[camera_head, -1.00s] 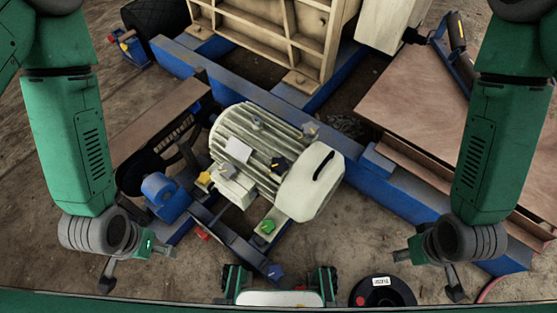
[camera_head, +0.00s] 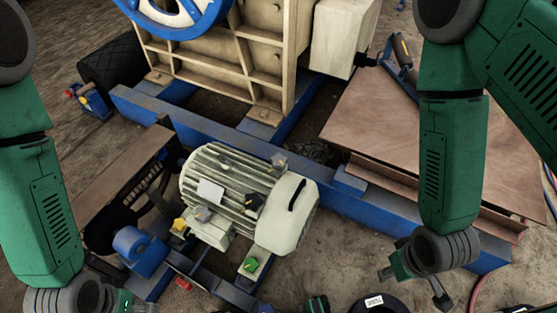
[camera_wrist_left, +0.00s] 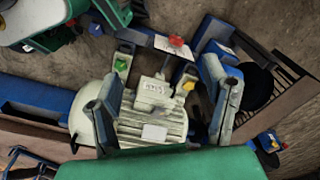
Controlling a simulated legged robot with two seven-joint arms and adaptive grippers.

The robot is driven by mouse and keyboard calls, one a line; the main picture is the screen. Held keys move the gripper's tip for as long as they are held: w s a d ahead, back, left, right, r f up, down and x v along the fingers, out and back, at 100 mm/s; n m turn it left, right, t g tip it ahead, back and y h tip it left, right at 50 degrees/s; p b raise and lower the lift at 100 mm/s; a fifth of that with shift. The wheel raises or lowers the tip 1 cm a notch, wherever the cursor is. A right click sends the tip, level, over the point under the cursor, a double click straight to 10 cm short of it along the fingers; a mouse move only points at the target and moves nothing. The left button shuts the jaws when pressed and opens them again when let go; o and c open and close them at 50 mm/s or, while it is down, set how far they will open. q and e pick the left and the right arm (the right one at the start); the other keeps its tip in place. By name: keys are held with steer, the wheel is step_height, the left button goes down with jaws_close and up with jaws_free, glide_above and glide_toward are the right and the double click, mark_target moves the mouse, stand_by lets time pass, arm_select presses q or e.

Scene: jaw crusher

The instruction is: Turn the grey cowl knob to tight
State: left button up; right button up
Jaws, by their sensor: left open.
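The cream motor (camera_head: 225,190) lies on a blue frame, with its smooth cowl (camera_head: 290,212) at the right end. A grey knob (camera_head: 280,161) stands at the cowl's upper edge; its setting cannot be read. The left wrist view looks down on the motor (camera_wrist_left: 150,125); I cannot pick out the grey knob there. My left gripper (camera_wrist_left: 165,105) is open and empty above the motor; the head view's bottom edge cuts it off. My right gripper (camera_head: 412,288) is open and empty, to the right of the cowl and apart from it.
Black (camera_head: 252,200), yellow (camera_head: 179,226) and green (camera_head: 250,265) knobs sit on or beside the motor. A blue frame beam (camera_head: 370,205) runs behind it. The cream crusher body (camera_head: 265,50) rises at the back. A brown plate (camera_head: 440,150) lies at the right.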

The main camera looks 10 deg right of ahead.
arm_select(q)
steer(key=w+d+f+m+h+b, duration=0.1)
steer(key=w+d+f+h+b, duration=0.2)
steer(key=d, duration=0.4)
steer(key=w+d+f+b, duration=0.1)
steer(key=w+d+f, duration=0.3)
steer(key=w+d, duration=0.2)
steer(key=t+y+b, duration=0.2)
steer(key=t+b, duration=0.2)
steer(key=b, duration=0.3)
glide_toward(279, 161)
steer(key=b+x, duration=0.7)
steer(key=x, duration=0.3)
steer(key=shift+r, duration=0.1)
steer(key=c, duration=1.2)
